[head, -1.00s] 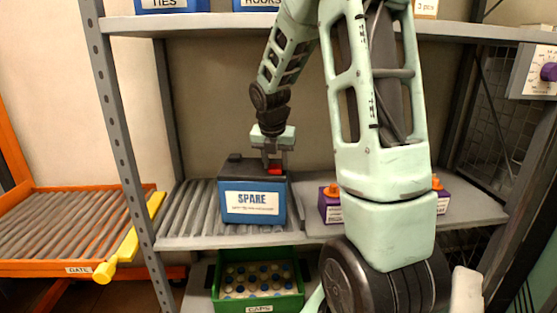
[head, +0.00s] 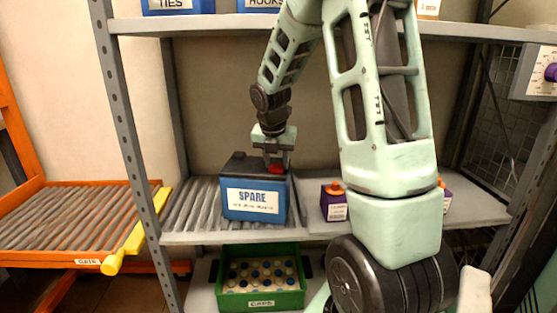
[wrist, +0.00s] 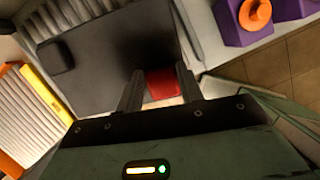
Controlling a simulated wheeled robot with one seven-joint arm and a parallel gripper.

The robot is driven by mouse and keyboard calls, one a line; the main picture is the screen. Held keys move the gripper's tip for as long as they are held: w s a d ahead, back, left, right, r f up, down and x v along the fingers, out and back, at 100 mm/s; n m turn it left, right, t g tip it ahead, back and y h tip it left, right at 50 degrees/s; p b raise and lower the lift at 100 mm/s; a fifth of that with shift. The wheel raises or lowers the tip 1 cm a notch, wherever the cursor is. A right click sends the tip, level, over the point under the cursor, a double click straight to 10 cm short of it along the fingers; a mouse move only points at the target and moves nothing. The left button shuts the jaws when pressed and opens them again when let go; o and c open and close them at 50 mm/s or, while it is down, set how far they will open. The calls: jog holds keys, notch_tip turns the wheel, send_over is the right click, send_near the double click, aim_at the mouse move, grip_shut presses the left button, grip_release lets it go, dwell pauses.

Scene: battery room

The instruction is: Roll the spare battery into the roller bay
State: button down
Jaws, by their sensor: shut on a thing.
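The spare battery (head: 255,203) is a blue box with a dark top and a white SPARE label. It stands upright on the grey rollers (head: 185,210) of the middle shelf. My gripper (head: 278,168) is shut on the battery at the red block on its top. In the wrist view, the red block (wrist: 161,84) shows between my fingers (wrist: 160,90) at the near edge of the dark top (wrist: 110,55). An orange-framed roller bed (head: 70,215) stands to the left, beyond the shelf post. A yellow bar (head: 135,235) lies along its right side, above a GATE label.
The grey shelf post (head: 130,130) stands between the battery and the orange bed. Purple boxes with orange tops (head: 333,203) stand right of the battery. A green CAPS bin (head: 262,300) sits below. The orange rollers are empty.

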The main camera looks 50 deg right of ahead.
jog(key=c, duration=0.8)
grip_release()
jog(key=shift+c, duration=0.2)
jog(key=shift+r, duration=0.1)
jog(key=p+v, duration=0.2)
jog(key=v, duration=0.5)
jog(key=shift+a+r+p, duration=0.1)
jog(key=shift+r+p, duration=0.05)
jog(key=shift+p, duration=0.2)
